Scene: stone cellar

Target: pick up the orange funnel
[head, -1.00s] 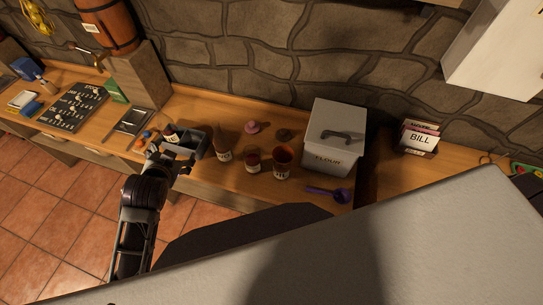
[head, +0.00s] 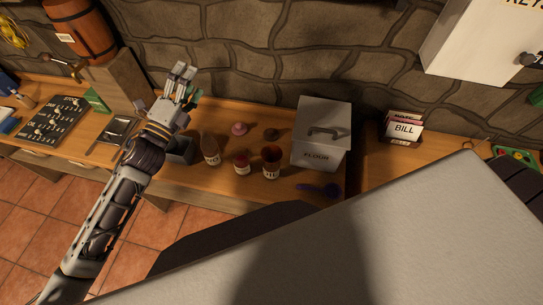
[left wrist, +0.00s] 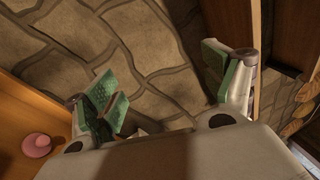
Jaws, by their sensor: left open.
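I cannot make out an orange funnel in either view now. My left gripper (head: 184,82) is raised above the back of the wooden counter, in front of the stone wall. Its fingers are spread and empty. In the left wrist view its green-padded fingers (left wrist: 160,82) stand apart with only stone wall between them. A grey open bin (head: 181,151) sits just beside my left wrist, partly hidden by it, and I cannot see its contents. My right gripper is not in view.
A brown bottle (head: 210,152), a small jar (head: 242,165), a reddish cup (head: 271,164), a pink item (head: 239,129), a purple scoop (head: 318,189) and a flour box (head: 322,138) stand on the counter. A brown barrel (head: 84,32) and wooden block (head: 120,78) are left.

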